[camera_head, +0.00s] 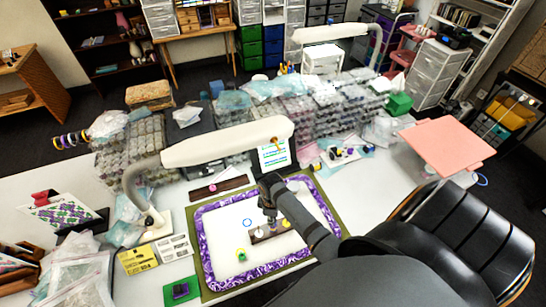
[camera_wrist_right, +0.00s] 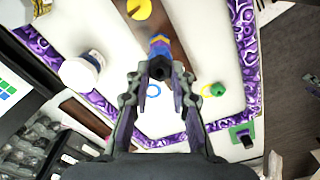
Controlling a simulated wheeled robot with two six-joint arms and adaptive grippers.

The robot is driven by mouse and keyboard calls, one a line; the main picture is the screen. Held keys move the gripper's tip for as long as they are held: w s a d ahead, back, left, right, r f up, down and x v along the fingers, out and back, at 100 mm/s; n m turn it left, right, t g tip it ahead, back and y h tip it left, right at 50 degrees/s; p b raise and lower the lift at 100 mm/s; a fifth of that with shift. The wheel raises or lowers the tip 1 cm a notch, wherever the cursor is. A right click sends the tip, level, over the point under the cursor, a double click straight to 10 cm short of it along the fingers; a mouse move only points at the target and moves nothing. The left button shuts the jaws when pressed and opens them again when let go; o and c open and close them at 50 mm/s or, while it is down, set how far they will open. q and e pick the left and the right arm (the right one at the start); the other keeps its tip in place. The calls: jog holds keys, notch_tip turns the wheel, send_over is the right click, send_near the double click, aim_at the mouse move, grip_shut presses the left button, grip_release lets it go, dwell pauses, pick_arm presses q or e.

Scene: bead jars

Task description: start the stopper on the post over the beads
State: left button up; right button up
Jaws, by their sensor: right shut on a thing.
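My right gripper (camera_head: 268,212) reaches in from the lower right, over the brown board (camera_head: 283,228) on the white mat. In the right wrist view its fingertips (camera_wrist_right: 163,74) are shut on a small dark piece, which looks like the stopper (camera_wrist_right: 159,64). Blue, yellow and orange beads (camera_wrist_right: 160,45) show stacked just beyond it, over the brown board (camera_wrist_right: 148,28). The post itself is hidden by the beads and the dark piece. I cannot tell whether the stopper touches the post. My left gripper is not in view.
A purple-bordered mat (camera_head: 206,256) surrounds the work area. A white lamp (camera_head: 225,143) arches over the back. A green pad (camera_head: 180,292) lies at the front left.

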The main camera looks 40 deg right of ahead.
jog(key=o, duration=0.8)
notch_tip(320, 180, up, 2)
jog(key=shift+r+p, duration=0.1)
jog(key=shift+p, duration=0.25)
jog(key=shift+r, duration=2.4)
jog(key=shift+s, duration=0.1)
